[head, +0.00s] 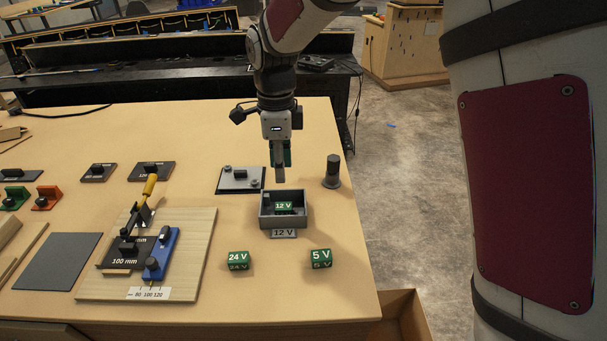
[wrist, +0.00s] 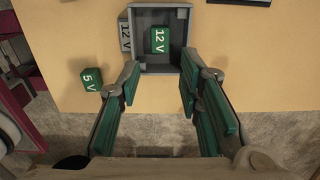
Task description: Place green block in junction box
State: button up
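The green block marked 12 V (head: 284,207) lies inside the grey open-topped junction box (head: 268,222), which carries a 12 V label at its front. In the wrist view the green 12 V block (wrist: 160,40) rests on the floor of the box (wrist: 147,68), apart from the walls. My gripper (head: 280,179) is above the box's far side. In the wrist view my gripper (wrist: 158,84) has its green-padded fingers spread with nothing between them. Two other green blocks stand on the table: 24 V (head: 238,262) and 5 V (head: 320,262); the 5 V block also shows in the wrist view (wrist: 91,79).
A wooden board (head: 185,262) with a yellow-handled clamp and a blue piece is at left. Table is clear around the two loose blocks.

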jog(key=s+d+r+n+t, duration=0.3)
jog(key=s+d+r+n, duration=0.6)
jog(key=s+d+r, duration=0.3)
jog(key=s+d+n+t, duration=0.1)
jog(key=s+d+n, duration=0.3)
jog(key=s, duration=0.2)
jog(key=s+d+r+n+t, duration=0.1)
jog(key=s+d+n, duration=0.3)
jog(key=s, duration=0.3)
jog(key=shift+r+n, duration=0.2)
jog(key=shift+n, duration=0.5)
